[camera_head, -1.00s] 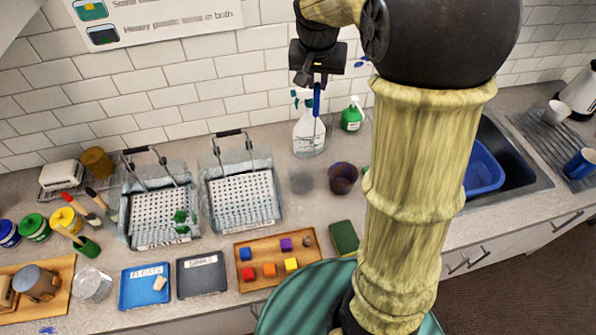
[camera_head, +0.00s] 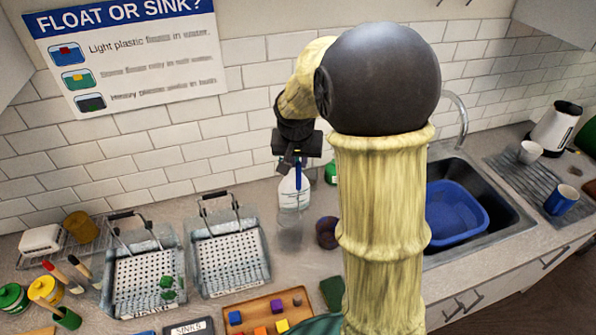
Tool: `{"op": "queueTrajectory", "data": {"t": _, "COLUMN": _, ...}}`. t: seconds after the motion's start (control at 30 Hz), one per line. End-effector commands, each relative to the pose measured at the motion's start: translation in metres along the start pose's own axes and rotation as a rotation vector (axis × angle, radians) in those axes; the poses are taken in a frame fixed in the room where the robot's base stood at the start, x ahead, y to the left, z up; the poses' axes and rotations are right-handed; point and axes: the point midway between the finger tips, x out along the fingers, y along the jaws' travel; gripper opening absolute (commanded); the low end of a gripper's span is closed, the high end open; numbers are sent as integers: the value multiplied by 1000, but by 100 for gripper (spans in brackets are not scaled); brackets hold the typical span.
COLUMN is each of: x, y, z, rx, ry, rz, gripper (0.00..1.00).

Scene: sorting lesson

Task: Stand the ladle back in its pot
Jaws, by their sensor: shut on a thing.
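A dark purple-brown pot (camera_head: 326,233) stands on the counter below and to the right of the gripper, partly hidden behind my arm. It may be the ladle's pot; I cannot tell for sure. The ladle appears apart from it.
Two wire-handled baskets (camera_head: 230,262) are to the left. A wooden tray (camera_head: 262,306) of coloured blocks is in front. A blue basin (camera_head: 455,222) sits in the sink at right. A green bottle (camera_head: 331,174) stands at the back.

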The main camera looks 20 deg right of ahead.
Motion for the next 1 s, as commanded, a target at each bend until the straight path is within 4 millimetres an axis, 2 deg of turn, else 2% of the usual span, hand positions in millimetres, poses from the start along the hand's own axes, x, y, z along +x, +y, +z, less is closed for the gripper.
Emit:
{"op": "queueTrajectory", "data": {"t": 0.27, "x": 4, "y": 1, "z": 1, "rx": 1, "ry": 0, "rz": 1, "gripper": 0}}
{"op": "queueTrajectory", "data": {"t": 0.53, "x": 33, "y": -1, "z": 13, "rx": -3, "ry": -1, "rz": 0, "gripper": 0}}
{"op": "queueTrajectory", "data": {"t": 1.0, "x": 41, "y": 2, "z": 14, "rx": 5, "ry": 2, "rz": 1, "gripper": 0}}
